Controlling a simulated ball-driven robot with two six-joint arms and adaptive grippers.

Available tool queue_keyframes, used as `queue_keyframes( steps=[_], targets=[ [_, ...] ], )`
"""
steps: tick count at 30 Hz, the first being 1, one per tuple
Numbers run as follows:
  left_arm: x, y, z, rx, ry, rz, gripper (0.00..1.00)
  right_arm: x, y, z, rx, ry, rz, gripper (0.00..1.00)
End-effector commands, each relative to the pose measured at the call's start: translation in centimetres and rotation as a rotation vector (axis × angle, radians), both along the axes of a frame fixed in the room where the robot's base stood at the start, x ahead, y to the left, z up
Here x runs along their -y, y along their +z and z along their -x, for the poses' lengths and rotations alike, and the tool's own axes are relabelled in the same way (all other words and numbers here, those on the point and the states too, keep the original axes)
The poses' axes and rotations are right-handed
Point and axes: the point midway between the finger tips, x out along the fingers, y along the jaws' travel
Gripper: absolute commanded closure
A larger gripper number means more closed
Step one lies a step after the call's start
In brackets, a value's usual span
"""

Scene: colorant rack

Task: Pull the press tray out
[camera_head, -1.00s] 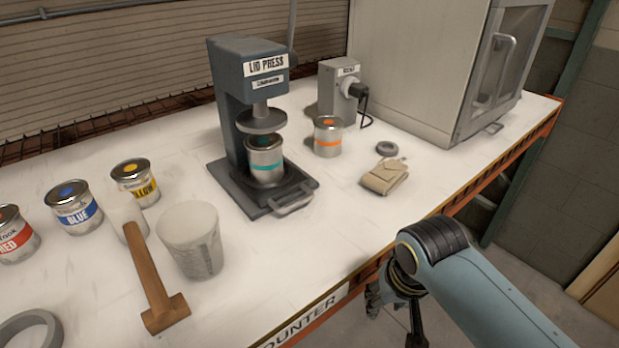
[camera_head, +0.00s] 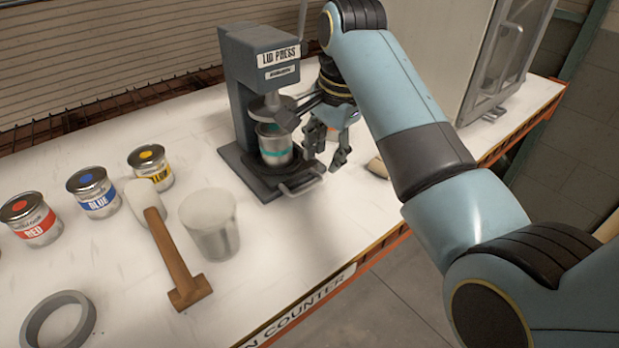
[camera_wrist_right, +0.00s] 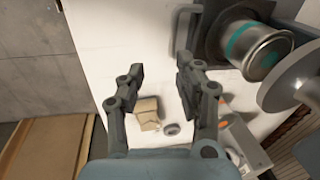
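The lid press (camera_head: 262,70) stands on the white counter. Its dark press tray (camera_head: 258,183) sits at its base, with a grey handle (camera_head: 304,184) at the front. A can with a teal band (camera_head: 274,147) stands on the tray under the round press plate. My right gripper (camera_head: 328,160) is open and empty, above the counter just right of the handle. In the right wrist view its two fingers (camera_wrist_right: 160,70) are spread, with the handle (camera_wrist_right: 183,30) beyond the right fingertip, apart from it. The can (camera_wrist_right: 258,48) also shows there. My left gripper is out of view.
Red (camera_head: 32,222), blue (camera_head: 95,195) and yellow (camera_head: 150,170) cans, a mallet (camera_head: 170,250), a cup (camera_head: 210,225) and a grey ring (camera_head: 58,320) stand or lie left. A tan pouch (camera_wrist_right: 148,113) lies near my gripper. A cabinet (camera_head: 480,50) stands at right.

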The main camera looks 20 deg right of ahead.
Motion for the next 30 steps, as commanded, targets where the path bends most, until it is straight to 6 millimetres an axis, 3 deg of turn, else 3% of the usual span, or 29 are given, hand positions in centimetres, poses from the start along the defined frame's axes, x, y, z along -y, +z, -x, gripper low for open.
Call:
queue_keyframes(
  steps=[2, 5, 8, 21, 30],
  targets=[
    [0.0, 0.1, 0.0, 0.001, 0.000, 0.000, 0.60, -0.9, 1.2, -1.3, -0.008, -0.044, -0.015, 0.66],
    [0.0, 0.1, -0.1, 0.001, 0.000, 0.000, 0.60, -1.2, 1.3, -1.8, -0.018, -0.073, -0.021, 0.66],
    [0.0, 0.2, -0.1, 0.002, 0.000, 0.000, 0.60, -1.3, 0.2, -2.0, -0.021, -0.075, -0.023, 0.66],
    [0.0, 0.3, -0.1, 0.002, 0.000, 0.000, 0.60, -1.8, -7.7, -3.3, -0.018, -0.074, -0.021, 0.66],
    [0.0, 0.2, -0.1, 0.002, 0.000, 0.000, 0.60, -1.9, -9.1, -3.5, -0.015, -0.074, -0.022, 0.66]
  ],
)
